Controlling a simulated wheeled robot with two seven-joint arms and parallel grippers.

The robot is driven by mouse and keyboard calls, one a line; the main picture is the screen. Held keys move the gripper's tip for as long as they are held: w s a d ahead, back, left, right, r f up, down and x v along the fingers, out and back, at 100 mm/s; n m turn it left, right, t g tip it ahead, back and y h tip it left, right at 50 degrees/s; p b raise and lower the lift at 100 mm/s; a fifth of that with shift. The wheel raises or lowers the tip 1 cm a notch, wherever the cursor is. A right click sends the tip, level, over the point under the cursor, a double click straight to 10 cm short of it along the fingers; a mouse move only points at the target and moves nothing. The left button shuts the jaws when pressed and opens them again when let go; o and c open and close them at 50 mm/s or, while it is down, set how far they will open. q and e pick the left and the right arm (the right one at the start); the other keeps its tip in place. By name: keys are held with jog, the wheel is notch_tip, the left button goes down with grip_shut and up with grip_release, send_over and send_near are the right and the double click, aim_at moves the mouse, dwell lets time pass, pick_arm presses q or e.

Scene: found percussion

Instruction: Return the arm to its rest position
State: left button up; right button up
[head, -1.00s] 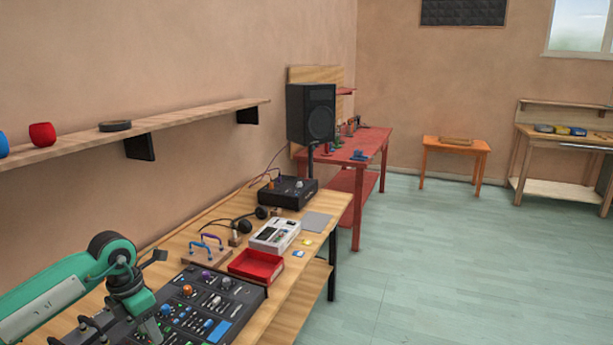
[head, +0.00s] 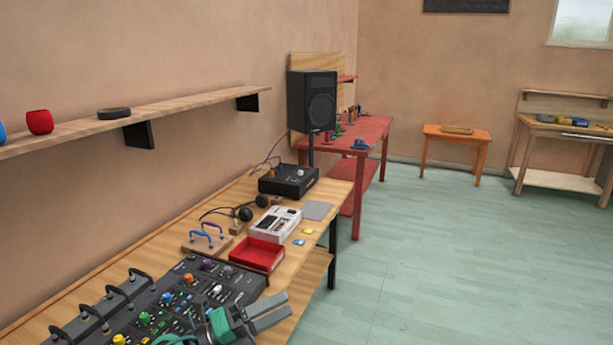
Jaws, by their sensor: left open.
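My left gripper (head: 284,305) shows low in the head view, with its green wrist at the bottom edge. Its two grey fingers are apart and point right, with nothing between them. It appears over the front right part of the black mixing console (head: 222,278), near the front edge of the wooden bench (head: 322,194). Most of my left arm is out of the picture. My right gripper is not in view.
A red tray (head: 257,254), a white device (head: 276,223), headphones (head: 250,210) and a black box (head: 288,180) stand farther along the bench. A speaker (head: 312,101) stands behind. A wall shelf (head: 180,105) runs along the left. Open floor (head: 450,265) lies right.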

pick_arm(q)
jog(key=s+a+f+n+t+y, duration=0.1)
jog(key=a+f+n+t+y, duration=0.3)
jog(key=a+f+n+y, duration=0.65)
jog(key=s+a+f+n+t+y, duration=0.3)
jog(key=n+y, duration=0.5)
jog(key=n, duration=0.8)
jog(key=s+a+f+n+g, duration=0.25)
jog(key=s+f+g, duration=0.4)
jog(key=s, duration=0.45)
jog(key=s+a+f+n+g, duration=0.1)
jog(key=s+f+n+g, duration=0.45)
jog(key=s, duration=0.65)
notch_tip(320, 180, down, 33)
jog(key=m+g, duration=0.1)
jog(key=m, duration=0.1)
jog(key=s+a+f, duration=0.1)
jog(key=s+f, duration=0.8)
jog(key=s+a+f+g, duration=0.1)
jog(key=s+a+f, duration=0.1)
jog(key=s+f, duration=0.7)
jog(key=shift+s+a+f+p, duration=0.3)
jog(key=shift+s+f, duration=0.1)
jog(key=shift+s, duration=0.15)
